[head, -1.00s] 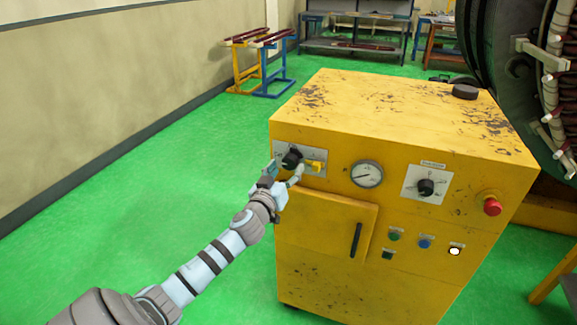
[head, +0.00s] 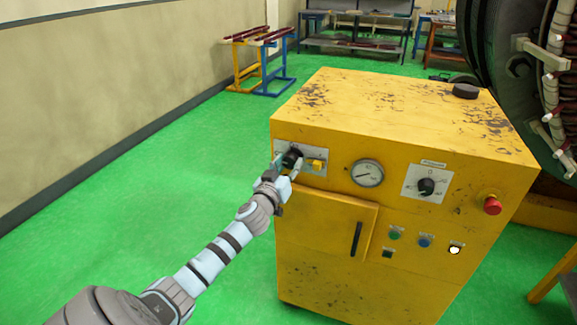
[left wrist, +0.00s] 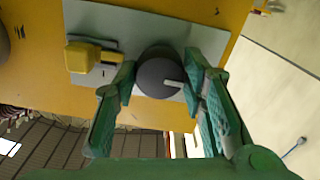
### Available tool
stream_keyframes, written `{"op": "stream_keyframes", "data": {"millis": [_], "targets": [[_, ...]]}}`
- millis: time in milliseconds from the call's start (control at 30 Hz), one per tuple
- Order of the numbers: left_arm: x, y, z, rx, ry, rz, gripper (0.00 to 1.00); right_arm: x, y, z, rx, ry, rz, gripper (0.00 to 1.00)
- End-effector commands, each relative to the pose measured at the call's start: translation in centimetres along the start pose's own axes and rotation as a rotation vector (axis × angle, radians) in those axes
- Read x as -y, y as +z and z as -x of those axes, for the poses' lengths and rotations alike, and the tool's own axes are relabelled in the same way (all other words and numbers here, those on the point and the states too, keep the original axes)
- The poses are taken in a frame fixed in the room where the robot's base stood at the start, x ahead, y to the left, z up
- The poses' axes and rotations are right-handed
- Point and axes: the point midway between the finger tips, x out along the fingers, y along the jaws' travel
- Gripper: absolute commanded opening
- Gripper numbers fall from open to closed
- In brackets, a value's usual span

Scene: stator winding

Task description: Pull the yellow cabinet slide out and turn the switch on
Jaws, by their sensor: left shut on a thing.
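The yellow cabinet (head: 330,240) stands on the floor in the middle of the head view. A pale plate at the upper left of its front carries a black round switch knob (head: 292,156) and, to its right, a small yellow slide (head: 317,164). My left gripper (head: 289,163) reaches up to the knob and is shut on it. In the left wrist view, the green fingers hold both sides of the dark knob (left wrist: 152,76), which has a pale pointer mark. The yellow slide (left wrist: 90,57) stands out from the plate beside one finger, untouched. My right gripper is not in view.
The cabinet front also has a gauge (head: 367,172), another black knob (head: 426,187), a red button (head: 492,205), several small buttons and a door with a black handle (head: 356,240). Green floor (head: 190,150) is clear to the left. A large machine stands at the right.

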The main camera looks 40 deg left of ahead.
Motion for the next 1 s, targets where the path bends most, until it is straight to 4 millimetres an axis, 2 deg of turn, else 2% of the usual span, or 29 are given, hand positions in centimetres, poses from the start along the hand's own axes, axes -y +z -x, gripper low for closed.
{"op": "stream_keyframes", "data": {"millis": [367,1000], "targets": [[0.03,0.02,0.02,0.001,0.0,-0.183,0.1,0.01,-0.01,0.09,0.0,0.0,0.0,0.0],[0.12,-0.03,0.04,0.002,0.0,-0.778,0.1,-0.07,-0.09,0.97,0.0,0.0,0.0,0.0]]}}
